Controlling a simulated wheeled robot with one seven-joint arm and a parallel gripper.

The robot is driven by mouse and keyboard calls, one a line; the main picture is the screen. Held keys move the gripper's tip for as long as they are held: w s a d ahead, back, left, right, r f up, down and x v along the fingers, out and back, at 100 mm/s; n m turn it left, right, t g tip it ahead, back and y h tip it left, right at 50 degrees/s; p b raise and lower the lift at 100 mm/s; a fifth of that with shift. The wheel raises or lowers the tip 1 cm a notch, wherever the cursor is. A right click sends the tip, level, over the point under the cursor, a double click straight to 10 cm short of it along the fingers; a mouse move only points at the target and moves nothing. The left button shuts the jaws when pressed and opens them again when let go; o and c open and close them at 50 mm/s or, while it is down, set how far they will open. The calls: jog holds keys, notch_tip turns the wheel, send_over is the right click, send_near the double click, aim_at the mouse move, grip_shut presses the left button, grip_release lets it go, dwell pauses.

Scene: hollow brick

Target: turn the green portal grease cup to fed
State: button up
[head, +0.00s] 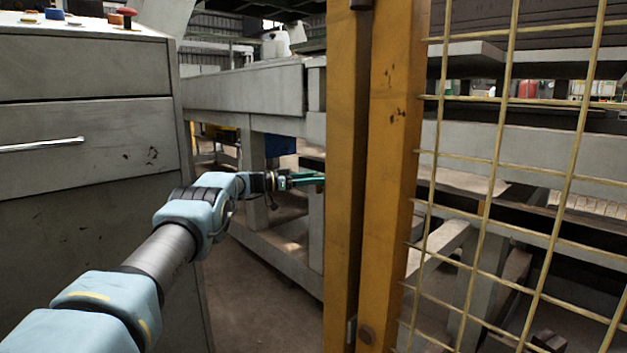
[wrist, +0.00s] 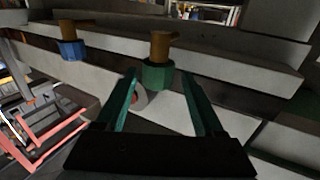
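The green portal grease cup (wrist: 157,76) has a green knurled-looking body with a brown top and side lever (wrist: 161,45). In the wrist view it sits on the grey portal beam, ahead of my gripper (wrist: 163,95). My gripper's two green fingers are spread apart, and the cup shows beyond their tips; nothing is seen between them in grip. In the head view my gripper (head: 318,180) reaches behind the yellow post, and the cup is hidden there. A blue cup (wrist: 71,50) with a similar brown top sits to the left on the beam.
A yellow post (head: 365,180) and mesh guard (head: 520,150) stand close right of my arm. A grey drawer cabinet (head: 85,140) stands at the left. In the wrist view a round light disc (wrist: 138,97) shows below the green cup, and red bars (wrist: 50,140) lie lower left.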

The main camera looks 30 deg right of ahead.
jog(key=shift+o, duration=0.3)
jog(key=shift+s+d, duration=0.1)
jog(key=shift+s, duration=0.05)
jog(key=shift+r, duration=0.1)
notch_tip(320, 180, up, 10)
jog(key=p, duration=0.2)
jog(key=shift+p, duration=0.4)
jog(key=shift+c, duration=0.3)
